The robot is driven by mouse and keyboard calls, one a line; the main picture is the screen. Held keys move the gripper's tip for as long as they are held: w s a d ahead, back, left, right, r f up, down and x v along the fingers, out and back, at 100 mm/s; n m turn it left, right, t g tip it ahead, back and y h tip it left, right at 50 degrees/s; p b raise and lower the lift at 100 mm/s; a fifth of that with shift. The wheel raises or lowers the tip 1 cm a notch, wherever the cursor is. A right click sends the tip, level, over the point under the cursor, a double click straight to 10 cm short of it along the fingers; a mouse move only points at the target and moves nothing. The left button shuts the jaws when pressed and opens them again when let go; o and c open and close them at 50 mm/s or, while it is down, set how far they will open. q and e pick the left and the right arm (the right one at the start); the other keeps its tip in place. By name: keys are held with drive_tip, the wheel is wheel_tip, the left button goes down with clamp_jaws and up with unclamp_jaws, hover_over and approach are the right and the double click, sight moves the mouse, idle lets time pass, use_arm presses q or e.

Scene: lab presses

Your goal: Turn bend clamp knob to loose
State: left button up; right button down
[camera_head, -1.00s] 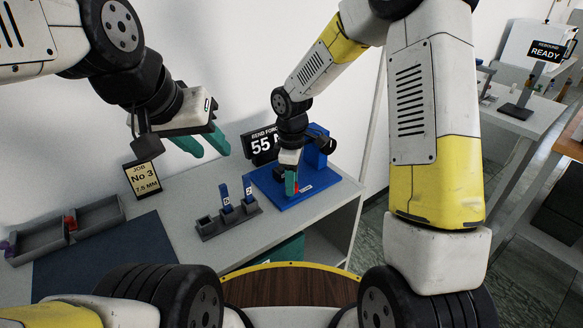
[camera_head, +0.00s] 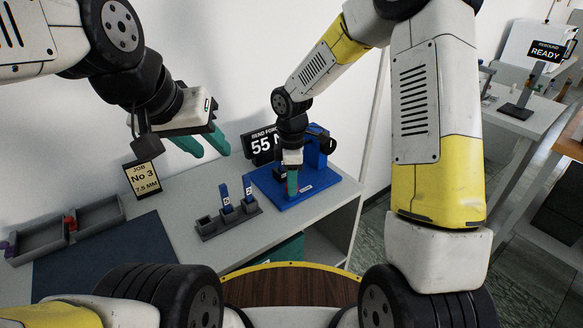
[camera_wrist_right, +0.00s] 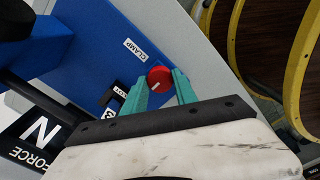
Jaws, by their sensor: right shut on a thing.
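The red clamp knob (camera_wrist_right: 159,78) has a white pointer line and sits on the blue bend press beside a CLAMP label (camera_wrist_right: 136,48) in the right wrist view. My right gripper (camera_wrist_right: 162,85) has its teal fingers on either side of the knob and is shut on it. In the head view my right gripper (camera_head: 292,187) points down at the blue press base (camera_head: 320,186), and the knob is mostly hidden behind its fingers. My left gripper (camera_head: 207,148) is open and empty, above the table and left of the press.
The bend force display (camera_head: 264,146) reads 55 and stands behind the press. A grey holder (camera_head: 232,222) with blue pieces stands left of it. A job card (camera_head: 142,179) reads No 3, 7.5 MM. A grey tray (camera_head: 95,218) and dark mat (camera_head: 100,257) lie further left.

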drive_tip(key=c, duration=1)
unclamp_jaws()
drive_tip(key=shift+o, duration=0.2)
wheel_tip(320, 180, up, 8)
drive_tip(key=shift+w+f, duration=0.1)
drive_tip(key=shift+f, duration=0.1)
drive_tip(key=shift+r, duration=0.15)
drive_tip(key=shift+d+r, duration=0.1)
drive_tip(key=shift+r, duration=0.05)
drive_tip(key=s+d+r+m+t+y, duration=0.1)
drive_tip(key=s+d+r+m+t, duration=0.2)
drive_tip(key=s+d+r+m, duration=0.4)
drive_tip(key=s+d+r+m+t+y, duration=0.1)
drive_tip(key=s+d+r+m+t, duration=0.2)
drive_tip(key=s+d+r+m, duration=0.3)
drive_tip(key=s+r+m, duration=0.3)
drive_tip(key=s+m, duration=0.2)
drive_tip(key=s, duration=0.1)
drive_tip(key=shift+s+d, duration=0.2)
drive_tip(key=shift+d, duration=0.15)
